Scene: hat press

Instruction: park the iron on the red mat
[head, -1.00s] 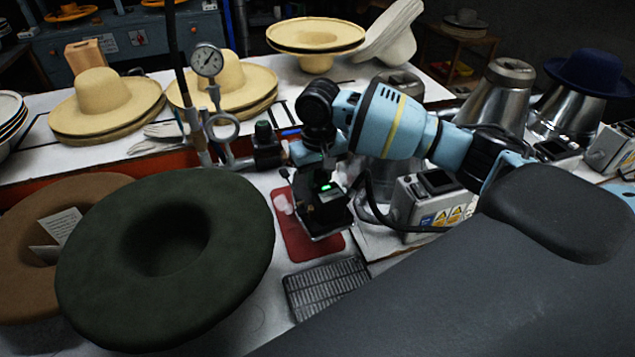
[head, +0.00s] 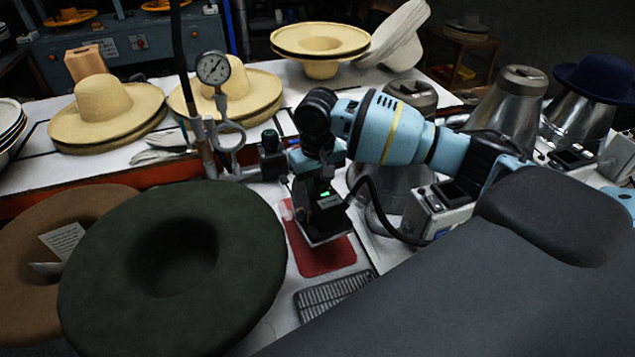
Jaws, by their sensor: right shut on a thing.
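The red mat (head: 320,259) lies flat on the white table, right of the dark green hat. My right gripper (head: 321,183) points down over the mat's far part and is shut on the iron. The iron (head: 322,226) is a dark block with a pale lower edge, directly below the gripper, and covers part of the mat. My gripper and wrist hide its upper part. I cannot tell whether its base touches the mat. My left gripper is not in view.
A dark slotted grate (head: 333,295) lies in front of the mat. A dark green hat (head: 235,255) is close on the left. A grey control box (head: 440,208) with a black cable stands right of the mat. A gauge stand (head: 213,68) rises behind left.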

